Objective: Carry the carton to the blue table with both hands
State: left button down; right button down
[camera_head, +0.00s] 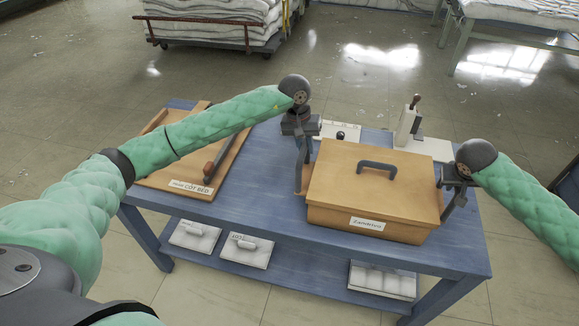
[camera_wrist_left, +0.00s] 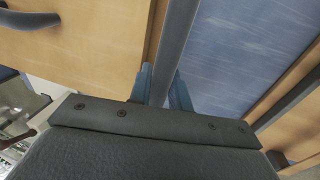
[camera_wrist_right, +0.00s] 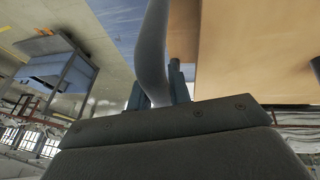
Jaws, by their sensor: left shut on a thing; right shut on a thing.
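The carton (camera_head: 330,185) is a tan box with a lid, a dark top handle and a white label. It is level over the front right of the blue table (camera_head: 270,185); I cannot tell whether it touches the top. My left gripper (camera_head: 302,140) is shut on the grey handle at its left side, and this handle runs between the fingers in the left wrist view (camera_wrist_left: 162,88). My right gripper (camera_head: 455,184) is shut on the grey handle at its right side, also seen in the right wrist view (camera_wrist_right: 158,88). The carton's underside is hidden.
A wooden board (camera_head: 190,195) with a dark handle and a label lies on the table's left. White items lie on the lower shelf. A cart with folded bedding (camera_head: 215,22) stands behind on open floor.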

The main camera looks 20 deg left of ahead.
pick_arm(q)
jog(key=shift+d+f+b, duration=0.1)
jog(key=shift+f+b, duration=0.2)
jog(key=shift+f, duration=0.2)
pick_arm(e)
jog(key=shift+a+f, duration=0.1)
jog(key=shift+f, duration=0.4)
pick_arm(q)
jog(key=c, duration=1.3)
grip_release()
jog(key=shift+r, duration=0.1)
pick_arm(e)
jog(key=c, duration=1.3)
grip_release()
jog(key=shift+r, duration=0.1)
pick_arm(q)
jog(key=shift+r, duration=0.1)
pick_arm(e)
jog(key=shift+s+r, duration=0.2)
jog(key=shift+r, duration=0.15)
pick_arm(q)
notch_tip(320, 180, up, 12)
jog(key=a, duration=0.2)
jog(key=shift+a+f, duration=0.2)
jog(key=shift+f, duration=0.05)
pick_arm(e)
jog(key=v, duration=1.1)
pick_arm(q)
jog(key=shift+s, duration=0.1)
